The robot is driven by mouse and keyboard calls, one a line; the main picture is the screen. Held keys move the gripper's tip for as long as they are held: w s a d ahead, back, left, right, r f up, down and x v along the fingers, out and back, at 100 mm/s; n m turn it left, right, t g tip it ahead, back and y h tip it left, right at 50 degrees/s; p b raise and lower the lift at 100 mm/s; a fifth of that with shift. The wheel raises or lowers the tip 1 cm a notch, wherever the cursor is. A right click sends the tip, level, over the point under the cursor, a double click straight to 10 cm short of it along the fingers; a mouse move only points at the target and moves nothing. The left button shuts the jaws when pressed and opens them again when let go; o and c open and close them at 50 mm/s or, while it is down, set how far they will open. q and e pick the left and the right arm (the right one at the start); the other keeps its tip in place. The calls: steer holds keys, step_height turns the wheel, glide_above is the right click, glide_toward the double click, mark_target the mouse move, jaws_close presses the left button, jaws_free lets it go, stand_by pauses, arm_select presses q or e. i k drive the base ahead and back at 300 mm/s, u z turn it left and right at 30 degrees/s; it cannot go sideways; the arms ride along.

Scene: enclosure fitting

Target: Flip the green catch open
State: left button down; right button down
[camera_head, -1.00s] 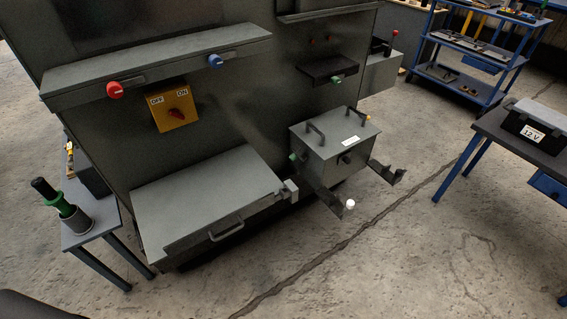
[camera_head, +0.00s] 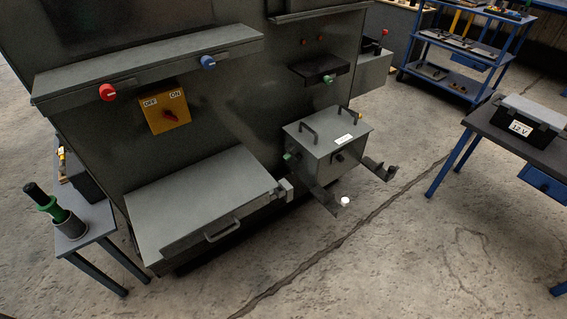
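Two small green parts show on the dark enclosure. One green part (camera_head: 329,79) sits at the front of a small black ledge (camera_head: 314,67) at the upper right. Another green part (camera_head: 289,157) is at the left side of a grey box (camera_head: 325,143) with two black handles on its lid. I cannot tell from this view which is the catch, or whether either is open. Neither of my grippers is in view.
Two dark brackets stick out low by the box, the nearer ending by a white knob (camera_head: 345,201). A grey hinged lid (camera_head: 205,203) juts out at left. A side table (camera_head: 93,222) holds a green-collared tool (camera_head: 48,203). Floor in front is clear.

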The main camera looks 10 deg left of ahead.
mark_target(289, 154)
steer(key=z, duration=0.05)
steer(key=k, duration=1.3)
steer(key=u, duration=0.75)
steer(key=i, duration=1.7)
steer(key=z, duration=0.55)
